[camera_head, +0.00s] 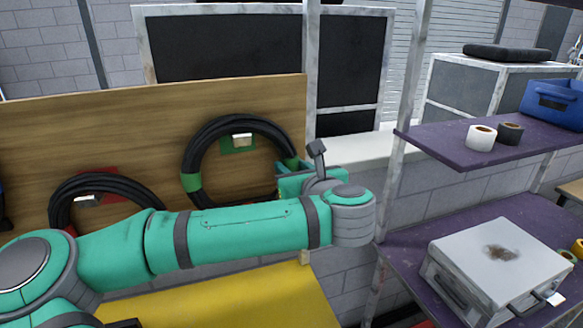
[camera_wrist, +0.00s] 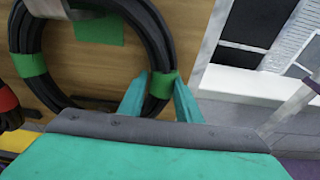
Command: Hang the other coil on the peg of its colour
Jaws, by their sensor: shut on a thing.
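A black coil with green tape (camera_head: 192,183) stands against the wooden board (camera_head: 60,130), around the green patch and its pale peg (camera_head: 242,139). The peg shows inside the ring, just under its top; I cannot tell whether the coil rests on it. My gripper (camera_wrist: 160,98) is shut on the coil's right side, at a green tape band (camera_wrist: 161,84), one finger on each side. My arm partly hides the coil's lower right in the head view. Another black coil (camera_head: 120,184) is around the red patch (camera_head: 97,171) and its peg, lower left, partly behind my arm.
A yellow surface (camera_head: 230,300) lies below the board. At right, a rack has purple shelves (camera_head: 455,150) with tape rolls (camera_head: 481,138), a blue bin (camera_head: 555,101) and a grey case (camera_head: 495,265). A rack post (camera_head: 398,150) stands right of my gripper.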

